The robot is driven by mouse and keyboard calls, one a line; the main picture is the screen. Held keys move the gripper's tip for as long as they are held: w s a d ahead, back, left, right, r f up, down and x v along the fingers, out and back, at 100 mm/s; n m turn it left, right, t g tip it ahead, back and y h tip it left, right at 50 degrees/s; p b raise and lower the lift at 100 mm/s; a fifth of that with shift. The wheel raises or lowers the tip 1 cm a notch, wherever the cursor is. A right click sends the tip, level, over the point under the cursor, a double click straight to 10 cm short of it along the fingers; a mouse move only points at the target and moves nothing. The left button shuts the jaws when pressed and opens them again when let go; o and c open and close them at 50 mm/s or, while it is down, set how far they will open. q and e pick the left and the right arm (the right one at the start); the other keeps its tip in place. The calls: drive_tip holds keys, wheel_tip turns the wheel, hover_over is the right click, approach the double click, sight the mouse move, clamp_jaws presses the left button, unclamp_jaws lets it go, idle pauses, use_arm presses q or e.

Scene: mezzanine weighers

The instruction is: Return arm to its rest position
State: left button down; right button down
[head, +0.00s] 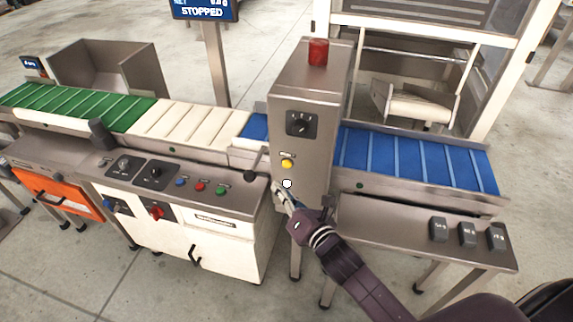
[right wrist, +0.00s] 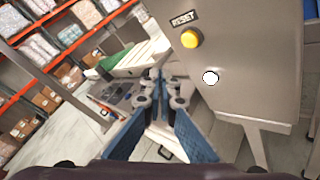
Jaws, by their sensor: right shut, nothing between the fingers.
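My right arm comes in from the lower right in the head view. Its gripper (head: 283,193) is at the front lower left of the grey metal cabinet (head: 306,100), below the yellow button (head: 287,163). In the right wrist view the blue-padded fingers of the gripper (right wrist: 160,82) are closed together with nothing between them. The yellow button (right wrist: 191,38), labelled RESET, and a white round spot (right wrist: 210,78) are on the cabinet face to the right of the fingers. The gripper looks apart from the button. My left gripper is not in view.
A control panel (head: 212,205) with knobs and coloured buttons is left of the gripper. Conveyors with green (head: 70,103), white and blue (head: 400,160) belts run behind. A side table (head: 400,237) holds dark weights (head: 467,234). A display (head: 205,10) reads STOPPED. Floor is open in front.

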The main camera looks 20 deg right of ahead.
idle(0.4)
drive_tip(key=s+d+f+m+g+h, duration=0.15)
drive_tip(key=s+f+m, duration=0.35)
drive_tip(key=f, duration=0.6)
drive_tip(key=s+d+f+m+g, duration=0.2)
drive_tip(key=s+f+m+g, duration=0.15)
drive_tip(key=f, duration=0.75)
drive_tip(key=s+d+f+m+g+h, duration=0.15)
drive_tip(key=s+f+m, duration=0.35)
drive_tip(key=f, duration=0.6)
drive_tip(key=s+d+f+m+g, duration=0.1)
drive_tip(key=s+f+m+g, duration=0.3)
drive_tip(key=s, duration=1.3)
drive_tip(key=s+d+f+m+g, duration=0.1)
drive_tip(key=s+f+m+g, duration=0.3)
drive_tip(key=s+f+m, duration=0.6)
drive_tip(key=s+f, duration=0.5)
drive_tip(key=s, duration=0.2)
drive_tip(key=shift+s+f+m, duration=0.15)
drive_tip(key=shift+s+m, duration=0.2)
drive_tip(key=shift+s, duration=0.05)
drive_tip(key=shift+g, duration=0.25)
